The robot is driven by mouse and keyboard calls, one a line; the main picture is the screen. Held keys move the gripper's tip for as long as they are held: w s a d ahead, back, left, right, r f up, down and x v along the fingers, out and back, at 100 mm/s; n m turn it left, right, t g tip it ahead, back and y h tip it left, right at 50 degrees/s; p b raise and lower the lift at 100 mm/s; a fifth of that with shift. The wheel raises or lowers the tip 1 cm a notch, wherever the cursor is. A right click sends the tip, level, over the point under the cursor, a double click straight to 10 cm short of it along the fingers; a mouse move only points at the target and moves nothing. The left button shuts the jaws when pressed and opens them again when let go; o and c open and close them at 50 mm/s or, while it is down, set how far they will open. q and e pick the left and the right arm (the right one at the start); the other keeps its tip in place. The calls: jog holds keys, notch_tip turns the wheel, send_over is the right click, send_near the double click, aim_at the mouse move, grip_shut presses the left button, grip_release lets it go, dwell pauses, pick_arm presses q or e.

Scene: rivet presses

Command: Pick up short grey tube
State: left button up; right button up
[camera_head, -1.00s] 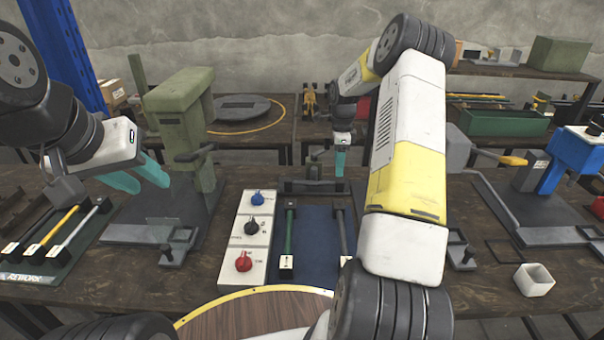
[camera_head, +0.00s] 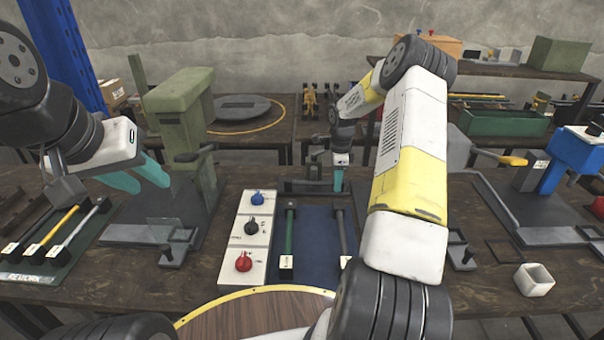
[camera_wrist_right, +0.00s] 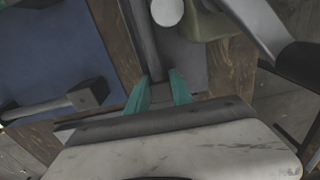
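The grey tube (camera_head: 342,232) lies along the right side of the blue mat (camera_head: 315,245), with a white label at its near end. In the right wrist view the grey tube (camera_wrist_right: 45,108) ends in a dark block, left of my fingers. My right gripper (camera_head: 338,180) is at the far edge of the mat, beside the right end of a dark bar. In the right wrist view its teal fingers (camera_wrist_right: 163,92) are apart, with no tube between them. My left gripper (camera_head: 145,176) is open and empty near the green press at left.
A green tube (camera_head: 290,232) lies on the mat's left side. The dark bar (camera_head: 300,187) and its upright stand behind the mat. A white panel with knobs (camera_head: 250,228) is left of it. The green press (camera_head: 185,115) and blue press (camera_head: 570,155) flank the area.

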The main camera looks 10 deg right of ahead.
grip_shut()
jog(key=shift+r, duration=0.15)
